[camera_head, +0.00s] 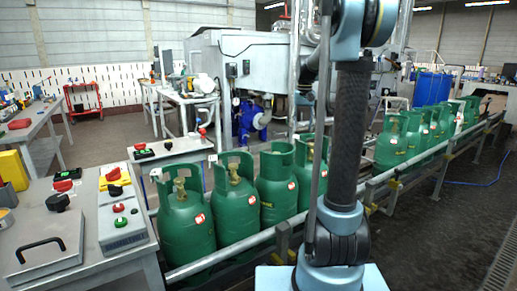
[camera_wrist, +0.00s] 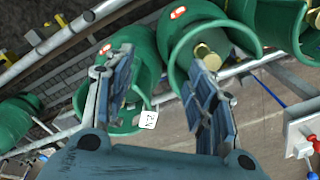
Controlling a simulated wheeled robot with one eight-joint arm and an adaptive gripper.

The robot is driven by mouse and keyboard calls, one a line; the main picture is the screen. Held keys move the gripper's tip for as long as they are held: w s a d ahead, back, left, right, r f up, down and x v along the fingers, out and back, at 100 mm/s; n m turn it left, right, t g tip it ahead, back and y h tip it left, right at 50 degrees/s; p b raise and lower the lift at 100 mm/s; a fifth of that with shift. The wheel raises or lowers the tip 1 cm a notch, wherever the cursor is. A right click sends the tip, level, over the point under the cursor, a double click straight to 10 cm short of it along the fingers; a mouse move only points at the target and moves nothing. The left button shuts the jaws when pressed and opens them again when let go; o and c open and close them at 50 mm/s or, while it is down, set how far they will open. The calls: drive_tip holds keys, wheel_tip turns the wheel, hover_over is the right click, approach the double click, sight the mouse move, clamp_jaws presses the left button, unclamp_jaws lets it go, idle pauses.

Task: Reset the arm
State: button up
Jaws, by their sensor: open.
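My arm (camera_head: 347,130) stands upright in the middle right of the head view, and its end is out of that picture. In the wrist view my gripper (camera_wrist: 160,95) is open, with its two fingers well apart and nothing between them but background. Green gas cylinders lie beyond the fingers: one behind the left finger (camera_wrist: 140,60) and one behind the right finger (camera_wrist: 240,15). A white tag (camera_wrist: 149,119) shows near one collar. In the head view several green cylinders (camera_head: 185,222) stand upright in a row on the conveyor.
The conveyor rail (camera_head: 235,248) runs from front left to back right, with more cylinders (camera_head: 391,143) to the right of my arm. A control desk (camera_head: 122,228) with buttons and a metal lid (camera_head: 42,250) stands at front left. Bare floor (camera_head: 440,225) lies at front right.

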drive_tip(key=s+f+t, duration=0.1)
drive_tip(key=s+f, duration=0.4)
drive_tip(key=s, duration=1)
drive_tip(key=s+f+t, duration=0.1)
drive_tip(key=s+f, duration=0.3)
drive_tip(key=s, duration=1)
drive_tip(key=s+f+n, duration=0.1)
drive_tip(key=s+f, duration=0.8)
drive_tip(key=shift+a+f, duration=0.2)
drive_tip(key=shift+f, duration=0.1)
drive_tip(key=shift+w+f, duration=0.2)
drive_tip(key=shift+w, duration=0.15)
drive_tip(key=c, duration=0.4)
drive_tip(key=shift+a, duration=0.15)
